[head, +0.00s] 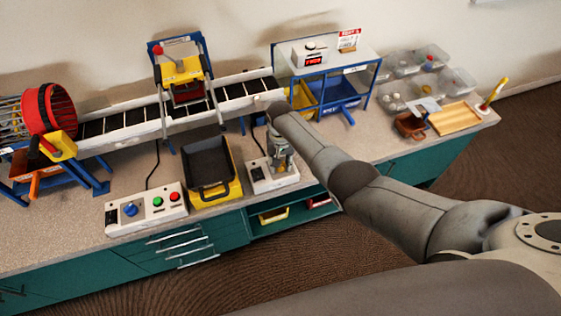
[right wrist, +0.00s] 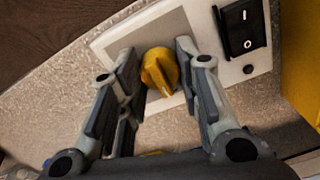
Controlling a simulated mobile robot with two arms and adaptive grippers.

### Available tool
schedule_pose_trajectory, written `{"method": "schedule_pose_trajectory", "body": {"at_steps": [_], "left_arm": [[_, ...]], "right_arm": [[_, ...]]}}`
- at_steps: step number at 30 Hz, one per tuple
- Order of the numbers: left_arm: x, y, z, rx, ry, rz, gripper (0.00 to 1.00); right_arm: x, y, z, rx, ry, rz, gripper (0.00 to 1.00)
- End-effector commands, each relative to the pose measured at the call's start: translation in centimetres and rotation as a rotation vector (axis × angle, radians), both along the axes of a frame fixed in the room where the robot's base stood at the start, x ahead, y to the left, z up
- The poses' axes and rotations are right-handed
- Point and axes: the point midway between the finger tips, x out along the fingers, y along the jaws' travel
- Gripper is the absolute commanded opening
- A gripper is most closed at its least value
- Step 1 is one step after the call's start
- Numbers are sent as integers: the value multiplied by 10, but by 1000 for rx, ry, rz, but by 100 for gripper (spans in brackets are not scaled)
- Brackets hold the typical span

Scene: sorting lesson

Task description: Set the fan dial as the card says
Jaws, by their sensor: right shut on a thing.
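The yellow dial (right wrist: 159,71) sits on a grey plate of a white control box (right wrist: 262,52), with a black rocker switch (right wrist: 241,27) beside it. My right gripper (right wrist: 158,78) is shut on the dial, one finger on each side. My left gripper is not in view.
A yellow bin with a black tray (head: 214,190) stands just left of the box. Further left is a white panel (head: 147,211) with a blue knob and green and red buttons. A conveyor (head: 130,121) runs behind. Clear tubs (head: 410,92) and a wooden tray (head: 455,118) are at right.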

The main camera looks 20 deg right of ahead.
Motion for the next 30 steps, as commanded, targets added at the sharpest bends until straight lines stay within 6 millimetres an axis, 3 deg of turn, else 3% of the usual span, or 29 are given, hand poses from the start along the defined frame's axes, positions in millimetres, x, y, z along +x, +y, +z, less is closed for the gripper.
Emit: {"method": "schedule_pose_trajectory", "body": {"at_steps": [6,7,12,23,30], "left_arm": [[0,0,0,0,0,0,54],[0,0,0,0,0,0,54],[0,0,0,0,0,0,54],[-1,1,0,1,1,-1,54],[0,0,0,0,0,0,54]], "right_arm": [[1,0,1,0,-4,1,8],[1,0,1,0,-4,2,34],[1,0,1,0,-3,2,54],[1,0,2,1,-2,2,54],[1,0,21,1,-4,3,54]]}}
